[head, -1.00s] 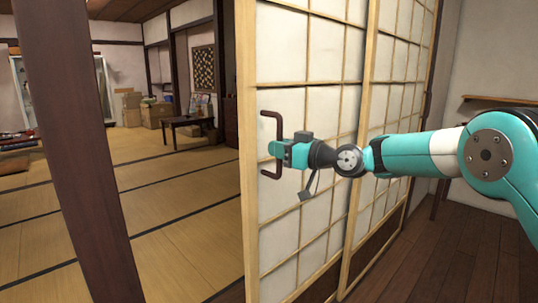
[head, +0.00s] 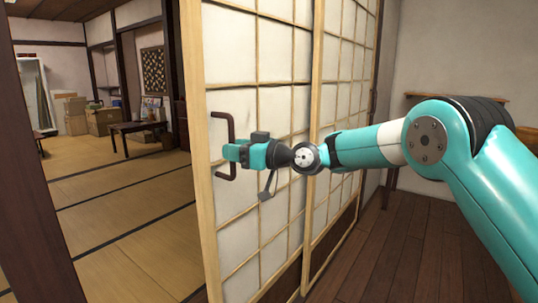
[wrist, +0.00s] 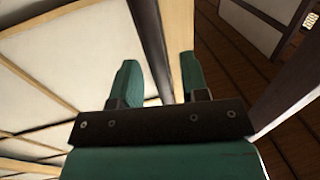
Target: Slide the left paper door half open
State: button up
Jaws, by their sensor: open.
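The left paper door (head: 245,60) is a pale wooden lattice with white panels, standing upright in the head view. A gap is open on its left side. Its dark C-shaped handle (head: 232,126) is near its left edge. My gripper (head: 232,153) is at the handle's middle, its teal fingers open. In the wrist view my gripper (wrist: 158,78) shows its two fingers apart, with a dark upright bar, seemingly the handle (wrist: 150,45), between them. Whether the fingers touch it I cannot tell.
Another paper door panel (head: 345,75) overlaps on the right. A dark post (head: 22,170) stands at the left. Through the gap lies a tatami room (head: 110,215) with a low table (head: 138,127) and cardboard boxes (head: 103,120). Dark plank floor (head: 400,250) is free at the right.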

jog(key=b+v, duration=0.2)
jog(key=v, duration=1.4)
jog(key=shift+r, duration=0.1)
jog(key=s+f+m+g+h, duration=0.1)
jog(key=s+f+g+h, duration=0.25)
jog(key=s, duration=0.75)
jog(key=s+f+m+g+h, duration=0.2)
jog(key=s+h, duration=0.2)
jog(key=s, duration=0.7)
jog(key=s+d+f+m+g+h, duration=0.1)
jog(key=s+d+f+m+h, duration=0.1)
jog(key=s+d, duration=0.35)
jog(key=s+d+f+m+g+h, duration=0.1)
jog(key=s+d+f+h, duration=0.15)
jog(key=s, duration=0.55)
notch_tip(320, 180, up, 20)
jog(key=p, duration=1.9)
jog(key=shift+w+p, duration=0.3)
jog(key=shift+w, duration=0.1)
jog(key=shift+f, duration=0.2)
